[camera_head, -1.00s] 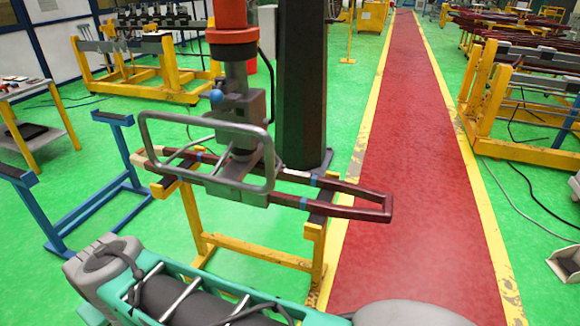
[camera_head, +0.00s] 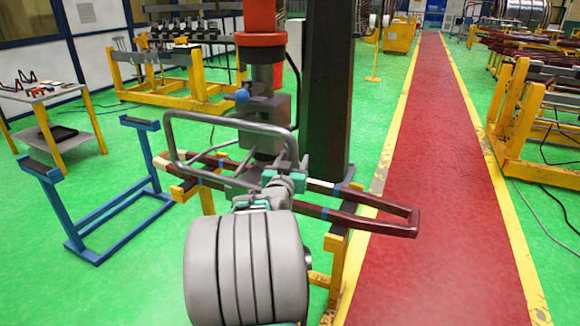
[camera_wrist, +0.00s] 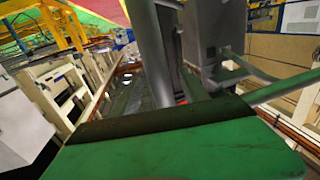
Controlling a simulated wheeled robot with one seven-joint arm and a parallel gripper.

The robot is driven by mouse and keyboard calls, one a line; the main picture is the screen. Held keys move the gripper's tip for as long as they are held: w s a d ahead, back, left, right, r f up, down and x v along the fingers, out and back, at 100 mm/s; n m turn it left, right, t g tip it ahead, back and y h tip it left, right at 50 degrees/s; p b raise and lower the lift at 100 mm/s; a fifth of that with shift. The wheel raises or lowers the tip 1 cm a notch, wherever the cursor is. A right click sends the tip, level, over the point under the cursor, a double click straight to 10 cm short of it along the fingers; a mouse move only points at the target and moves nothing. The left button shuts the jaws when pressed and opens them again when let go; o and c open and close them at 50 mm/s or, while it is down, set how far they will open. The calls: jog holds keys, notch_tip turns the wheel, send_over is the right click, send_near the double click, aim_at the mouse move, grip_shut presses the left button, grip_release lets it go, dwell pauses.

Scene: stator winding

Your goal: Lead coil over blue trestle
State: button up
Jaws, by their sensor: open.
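The coil is a long dark red loop (camera_head: 385,226) lying across the yellow trestle (camera_head: 338,262). The lifting device (camera_head: 268,112) hangs over the coil's middle, with a grey bent-tube handle (camera_head: 215,122) around its front. My gripper (camera_head: 275,188) is open at the lower right of that handle; my arm hides part of the coil and trestle. In the wrist view a green finger (camera_wrist: 190,150) fills the foreground, with a grey handle tube (camera_wrist: 150,50) just beyond it. I cannot tell whether they touch. The blue trestle (camera_head: 62,212) stands empty to the left.
A dark column (camera_head: 328,90) stands right behind the lifting device. A small table (camera_head: 55,105) stands at the far left, and a yellow rack (camera_head: 170,85) is behind. Green floor lies between the trestles; a red walkway (camera_head: 430,130) is clear on the right.

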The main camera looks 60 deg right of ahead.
jog(key=x, duration=0.3)
jog(key=shift+w+d, duration=0.15)
jog(key=shift+d, duration=0.15)
grip_shut()
dwell(1.1)
dwell(0.5)
dwell(1.5)
